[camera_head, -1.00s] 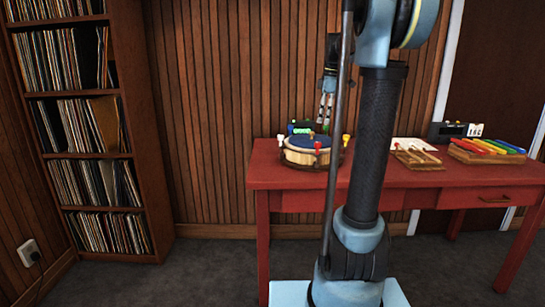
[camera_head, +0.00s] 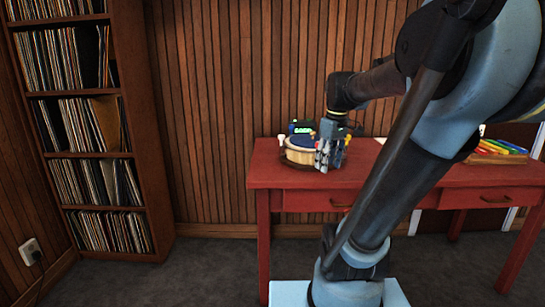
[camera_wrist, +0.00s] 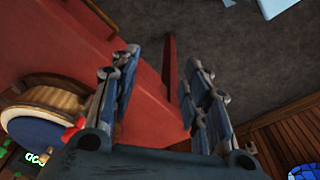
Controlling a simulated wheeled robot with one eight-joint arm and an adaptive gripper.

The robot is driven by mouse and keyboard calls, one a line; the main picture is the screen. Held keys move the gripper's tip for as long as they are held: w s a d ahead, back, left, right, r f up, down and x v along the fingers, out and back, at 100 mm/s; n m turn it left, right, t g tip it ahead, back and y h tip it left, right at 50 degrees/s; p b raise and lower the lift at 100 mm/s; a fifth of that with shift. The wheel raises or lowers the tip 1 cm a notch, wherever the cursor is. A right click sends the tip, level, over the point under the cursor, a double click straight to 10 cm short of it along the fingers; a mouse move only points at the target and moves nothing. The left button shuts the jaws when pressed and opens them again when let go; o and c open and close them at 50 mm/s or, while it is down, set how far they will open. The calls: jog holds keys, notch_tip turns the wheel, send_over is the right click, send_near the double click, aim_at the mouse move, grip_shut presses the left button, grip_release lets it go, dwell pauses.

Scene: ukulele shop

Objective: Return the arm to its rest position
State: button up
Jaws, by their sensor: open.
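My gripper (camera_head: 330,150) is in front of a small round drum (camera_head: 300,150) with a blue top and pale wooden side, near the left end of the red table (camera_head: 270,172). In the wrist view my gripper (camera_wrist: 160,80) is open, its two fingers wide apart with nothing between them. The drum (camera_wrist: 40,125) lies to the left of the fingers there, close to the left finger; I cannot tell whether they touch. My arm bends over the table from the lower right and hides much of its middle.
Colored chime bars (camera_head: 498,147) sit at the table's right end. A small device with a green display (camera_head: 301,128) stands behind the drum. A tall record shelf (camera_head: 140,150) is at the left. Grey floor (camera_head: 210,270) is clear in front of it.

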jog(key=s+f+m+t, duration=0.1)
jog(key=s+f+m, duration=0.5)
jog(key=s+f, duration=0.7)
notch_tip(320, 180, down, 3)
jog(key=shift+s+d+r+m+h, duration=0.2)
jog(key=shift+m+h, duration=0.1)
jog(key=shift+m, duration=0.1)
